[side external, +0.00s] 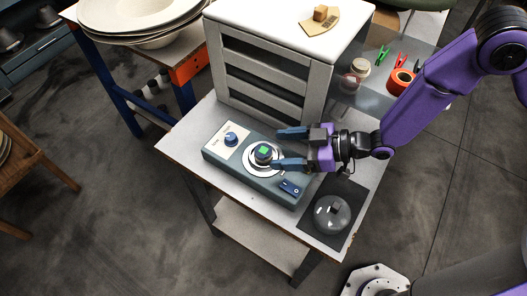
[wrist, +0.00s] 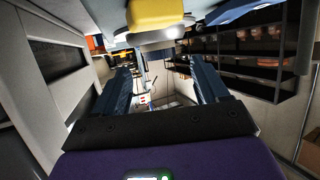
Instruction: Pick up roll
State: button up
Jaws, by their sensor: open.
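An orange roll (side external: 401,81) with a dark centre lies on the grey surface at the back right in the side external view, beside my purple arm. It looks like a roll of tape. My gripper (side external: 283,148) is open and empty. Its two blue fingers point left over the teal control box (side external: 222,159), close to a round dial (side external: 263,153) with a green mark. My gripper is well apart from the roll, to its lower left. In the wrist view the open fingers (wrist: 160,85) have nothing between them. I cannot make out the roll there.
A white slatted cabinet (side external: 265,75) stands behind the control box. A dark round weight-like object (side external: 332,213) sits on a black mat at the front right. Red and green clips and a small jar (side external: 359,66) lie near the roll.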

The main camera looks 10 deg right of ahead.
aim_at(264, 151)
jog(key=shift+f+x, duration=0.2)
jog(key=shift+x, duration=1.4)
jog(key=shift+d, duration=0.1)
jog(key=c, duration=1.1)
jog(key=shift+c, duration=0.2)
jog(key=shift+r, duration=0.15)
